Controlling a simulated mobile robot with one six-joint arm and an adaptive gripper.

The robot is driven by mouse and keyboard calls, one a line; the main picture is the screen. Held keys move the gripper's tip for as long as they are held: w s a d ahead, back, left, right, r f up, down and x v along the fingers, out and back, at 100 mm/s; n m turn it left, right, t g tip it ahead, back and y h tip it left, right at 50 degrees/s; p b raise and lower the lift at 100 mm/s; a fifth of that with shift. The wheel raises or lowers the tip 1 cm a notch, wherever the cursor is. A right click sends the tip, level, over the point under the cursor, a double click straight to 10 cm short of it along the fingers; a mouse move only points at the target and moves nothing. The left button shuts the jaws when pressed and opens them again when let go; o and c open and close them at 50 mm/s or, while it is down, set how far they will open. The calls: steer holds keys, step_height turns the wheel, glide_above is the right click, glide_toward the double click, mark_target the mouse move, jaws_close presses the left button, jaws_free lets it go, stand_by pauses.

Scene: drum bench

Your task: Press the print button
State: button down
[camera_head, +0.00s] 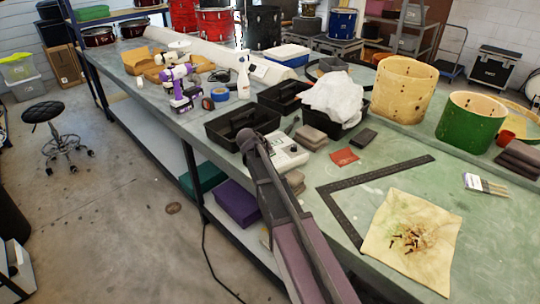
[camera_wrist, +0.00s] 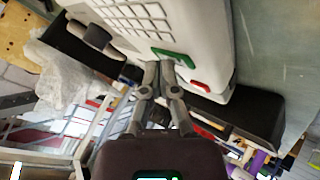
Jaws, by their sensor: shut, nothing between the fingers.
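A white device with a keypad (camera_wrist: 135,20) fills the top of the wrist view. It has rows of pale keys, a green button (camera_wrist: 175,59) and a red button (camera_wrist: 200,86). I cannot read any label that says which one is the print button. The same white device (camera_head: 288,153) stands on the bench in the head view, partly hidden by my arm. My gripper (camera_wrist: 158,66) is shut and empty, with its fingertips close beside the green button. I cannot tell whether they touch the device. In the head view, my arm covers the device's near left side.
A black tray (camera_head: 222,131) stands just left of the device, and a black bin with white cloth (camera_head: 335,97) behind it. Brown blocks (camera_head: 312,137) lie close on the right. A black square (camera_head: 345,218) and a cream cloth (camera_head: 385,262) lie nearer the front.

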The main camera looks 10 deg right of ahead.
steer(key=shift+r, duration=0.15)
steer(key=shift+r+p, duration=0.75)
steer(key=shift+p, duration=0.15)
steer(key=shift+r, duration=0.15)
step_height(320, 180, up, 6)
steer(key=p, duration=0.6)
steer(key=shift+f, duration=0.2)
stand_by(0.6)
